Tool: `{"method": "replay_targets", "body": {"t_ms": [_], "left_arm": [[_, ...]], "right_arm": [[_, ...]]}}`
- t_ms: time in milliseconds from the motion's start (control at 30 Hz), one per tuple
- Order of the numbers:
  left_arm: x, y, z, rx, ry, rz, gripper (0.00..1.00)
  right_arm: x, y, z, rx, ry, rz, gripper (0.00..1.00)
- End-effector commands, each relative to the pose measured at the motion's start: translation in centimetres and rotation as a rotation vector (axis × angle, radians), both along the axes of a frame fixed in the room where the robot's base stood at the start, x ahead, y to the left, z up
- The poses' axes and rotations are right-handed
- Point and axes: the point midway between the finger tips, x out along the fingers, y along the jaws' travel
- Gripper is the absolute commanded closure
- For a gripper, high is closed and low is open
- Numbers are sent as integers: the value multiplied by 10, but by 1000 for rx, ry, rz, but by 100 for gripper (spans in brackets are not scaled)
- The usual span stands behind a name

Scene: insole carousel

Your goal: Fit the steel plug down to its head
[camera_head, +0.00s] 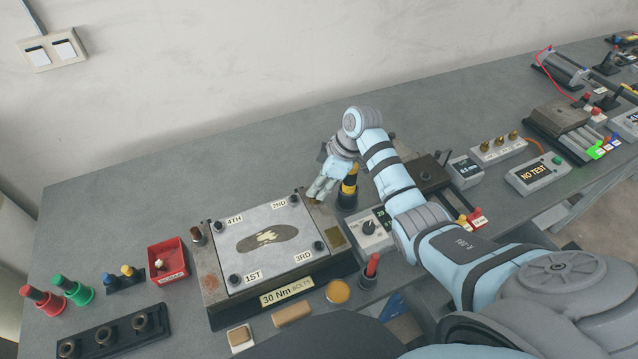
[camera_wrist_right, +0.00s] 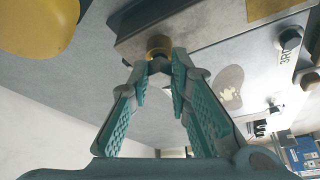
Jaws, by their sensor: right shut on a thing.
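My right gripper (camera_head: 314,196) points down at the back right corner of the clamping fixture (camera_head: 230,309), beside the 2ND label. In the right wrist view its fingertips (camera_wrist_right: 161,68) are closed on a small dark grey piece, taken to be the steel plug (camera_wrist_right: 159,66). A brass-coloured ring (camera_wrist_right: 158,52) shows at the fixture's edge right beyond the plug. The plug is mostly hidden by the fingers, and I cannot tell how deep it sits. The head view does not show the plug. My left gripper is not in view.
A black and yellow driver (camera_head: 348,188) stands close to the right of my gripper. The fixture's top plate (camera_head: 285,225) carries corner bolts. A red box (camera_head: 167,262) and red and green handles (camera_head: 74,291) stand at left. The table's back left is clear.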

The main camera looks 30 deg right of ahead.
Motion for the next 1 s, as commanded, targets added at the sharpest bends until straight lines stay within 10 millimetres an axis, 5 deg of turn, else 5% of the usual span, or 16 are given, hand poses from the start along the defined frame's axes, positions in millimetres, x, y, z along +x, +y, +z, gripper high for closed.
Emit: {"method": "replay_targets", "body": {"t_ms": [300,333,467,800,1000], "left_arm": [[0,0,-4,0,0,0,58],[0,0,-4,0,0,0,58],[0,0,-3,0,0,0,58],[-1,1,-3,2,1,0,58],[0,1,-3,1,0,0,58]], "right_arm": [[0,0,-9,0,0,-1,100],[0,0,-8,0,0,0,79],[0,0,-8,0,0,0,58],[0,-1,-4,-1,-1,0,58],[-8,-16,35,-3,-6,-2,58]]}}
